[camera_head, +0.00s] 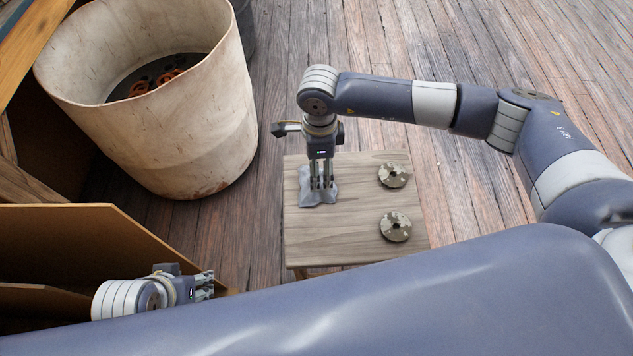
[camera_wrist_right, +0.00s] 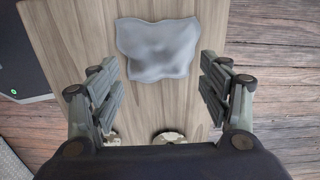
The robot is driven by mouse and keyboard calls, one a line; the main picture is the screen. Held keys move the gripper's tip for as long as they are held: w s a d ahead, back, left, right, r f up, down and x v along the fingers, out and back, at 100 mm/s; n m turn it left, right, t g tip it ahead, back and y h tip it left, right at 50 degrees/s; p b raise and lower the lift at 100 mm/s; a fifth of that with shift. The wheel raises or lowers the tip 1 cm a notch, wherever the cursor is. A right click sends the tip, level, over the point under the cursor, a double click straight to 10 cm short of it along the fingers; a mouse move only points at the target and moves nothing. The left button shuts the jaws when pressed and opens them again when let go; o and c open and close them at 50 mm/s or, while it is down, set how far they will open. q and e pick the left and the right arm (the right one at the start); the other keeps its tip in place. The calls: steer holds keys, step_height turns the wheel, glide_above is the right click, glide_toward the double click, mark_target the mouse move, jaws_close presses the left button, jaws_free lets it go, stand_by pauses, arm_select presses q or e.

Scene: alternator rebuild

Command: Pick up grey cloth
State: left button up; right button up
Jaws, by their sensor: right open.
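A grey cloth (camera_head: 308,197) lies crumpled on the left part of a small wooden table (camera_head: 310,240). In the right wrist view the cloth (camera_wrist_right: 158,48) lies ahead of the fingers, toward the top of the picture. My right gripper (camera_head: 322,186) points down over the cloth and partly hides it in the head view. In the right wrist view the right gripper (camera_wrist_right: 160,90) is open, with nothing between its fingers. My left gripper (camera_head: 208,285) is at the lower left, away from the table; whether it is open or shut is unclear.
Two round metal parts, one at the back (camera_head: 393,175) and one in front (camera_head: 396,226), lie on the table's right side. A large worn bin (camera_head: 190,130) with dark and orange pieces stands at the left. Brown panels (camera_head: 70,235) are at the lower left.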

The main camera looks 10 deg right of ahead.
steer(key=f, duration=0.3)
steer(key=f+b, duration=0.1)
steer(key=f, duration=0.1)
steer(key=shift+s+a, duration=0.1)
steer(key=shift+a, duration=0.2)
steer(key=shift+r, duration=0.1)
steer(key=c, duration=1.2)
steer(key=shift+r, duration=0.6)
step_height(320, 180, up, 2)
steer(key=shift+r+p, duration=0.2)
steer(key=shift+p, duration=0.3)
steer(key=s+a, duration=0.3)
steer(key=a, duration=0.1)
steer(key=s+a+r, duration=0.1)
steer(key=s+a, duration=0.1)
steer(key=a, duration=0.3)
steer(key=s+a, duration=0.3)
steer(key=a, duration=0.1)
steer(key=shift+s+a+r+p, duration=0.2)
steer(key=shift+s+a+p, duration=0.05)
steer(key=shift+s+p, duration=0.1)
steer(key=o, duration=0.5)
steer(key=shift+w, duration=0.1)
steer(key=c, duration=0.4)
